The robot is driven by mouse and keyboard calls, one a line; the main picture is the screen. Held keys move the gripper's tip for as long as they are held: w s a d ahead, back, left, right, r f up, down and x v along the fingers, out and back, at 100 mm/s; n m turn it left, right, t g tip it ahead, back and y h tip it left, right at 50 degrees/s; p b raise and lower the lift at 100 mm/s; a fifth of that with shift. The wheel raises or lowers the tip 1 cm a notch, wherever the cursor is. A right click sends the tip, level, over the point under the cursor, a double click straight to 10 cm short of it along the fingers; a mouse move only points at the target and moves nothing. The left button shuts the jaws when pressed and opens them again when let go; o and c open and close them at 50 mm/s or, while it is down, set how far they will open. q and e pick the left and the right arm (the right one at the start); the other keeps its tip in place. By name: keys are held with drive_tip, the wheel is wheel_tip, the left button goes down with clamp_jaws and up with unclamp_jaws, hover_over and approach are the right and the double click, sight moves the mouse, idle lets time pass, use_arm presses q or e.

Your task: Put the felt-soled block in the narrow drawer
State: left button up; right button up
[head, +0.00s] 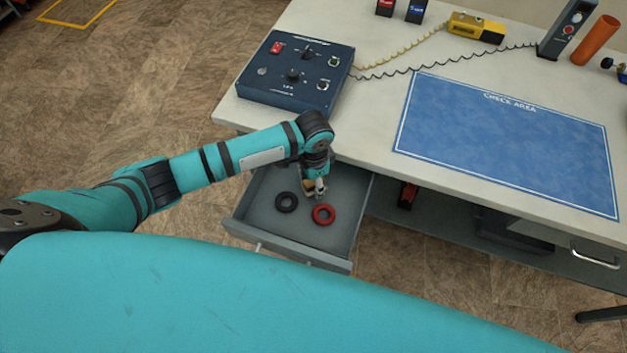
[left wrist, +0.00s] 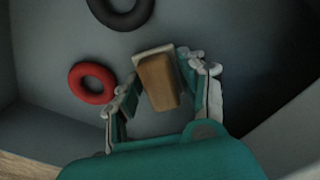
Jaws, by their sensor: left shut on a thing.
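The block (left wrist: 158,82) is brown wood with a pale layer along one edge. It is between the fingers of my left gripper (left wrist: 163,88), which is shut on it. In the head view my left gripper (head: 316,191) points down inside the open grey drawer (head: 262,215) under the table's left end. The block (head: 308,186) shows there as a small tan patch, mostly hidden by the fingers. Whether it touches the drawer floor I cannot tell. My right gripper is in neither view.
A black ring (head: 286,202) and a red ring (head: 324,214) lie in the drawer, close to my left gripper. A dark control box (head: 297,72) and a blue check-area mat (head: 510,140) are on the table (head: 372,140) above. Another drawer handle (head: 595,256) shows at right.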

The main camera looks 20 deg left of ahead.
use_arm(q)
drive_tip(key=shift+f, duration=0.15)
drive_tip(key=o, duration=0.9)
drive_tip(key=shift+c, duration=0.2)
wheel_tip(320, 180, up, 12)
drive_tip(key=shift+r+p, duration=0.2)
drive_tip(key=shift+p, duration=0.1)
